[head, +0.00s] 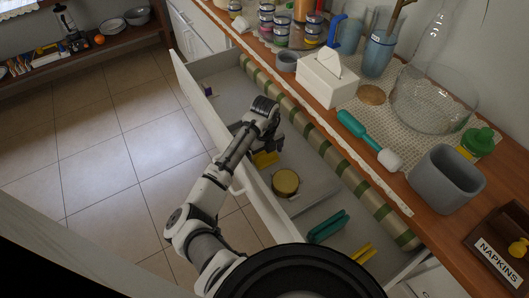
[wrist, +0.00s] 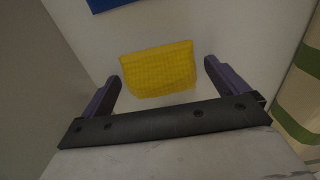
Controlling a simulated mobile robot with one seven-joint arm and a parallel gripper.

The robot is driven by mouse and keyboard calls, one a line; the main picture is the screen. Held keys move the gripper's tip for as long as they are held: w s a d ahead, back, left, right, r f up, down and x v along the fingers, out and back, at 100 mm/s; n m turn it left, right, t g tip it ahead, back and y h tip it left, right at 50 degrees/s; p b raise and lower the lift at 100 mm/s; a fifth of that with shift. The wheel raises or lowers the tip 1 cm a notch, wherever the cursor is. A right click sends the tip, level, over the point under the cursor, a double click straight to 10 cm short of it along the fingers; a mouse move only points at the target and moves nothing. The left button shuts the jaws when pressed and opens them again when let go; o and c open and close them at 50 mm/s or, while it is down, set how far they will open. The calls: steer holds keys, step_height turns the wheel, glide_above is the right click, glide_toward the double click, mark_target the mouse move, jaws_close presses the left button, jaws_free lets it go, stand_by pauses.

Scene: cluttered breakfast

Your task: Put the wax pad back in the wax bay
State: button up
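A yellow pad with a grid-like texture (wrist: 158,70), perhaps the wax pad, lies on a pale surface in the wrist view. In the head view a yellow piece (head: 264,159) shows in the open drawer beside my gripper (head: 272,145), partly hidden by it. In the wrist view the fingers of my gripper (wrist: 162,78) are spread apart, one on each side of the yellow pad, with gaps at both sides. No label marks a wax bay in either view; I cannot tell which part of the drawer it is.
The counter is crowded with a tissue box (head: 327,78) and jars.

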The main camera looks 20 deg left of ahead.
steer(key=shift+r, duration=0.1)
step_height(320, 180, up, 11)
steer(key=shift+f+b, duration=0.1)
steer(key=shift+b, duration=0.65)
steer(key=shift+r, duration=0.7)
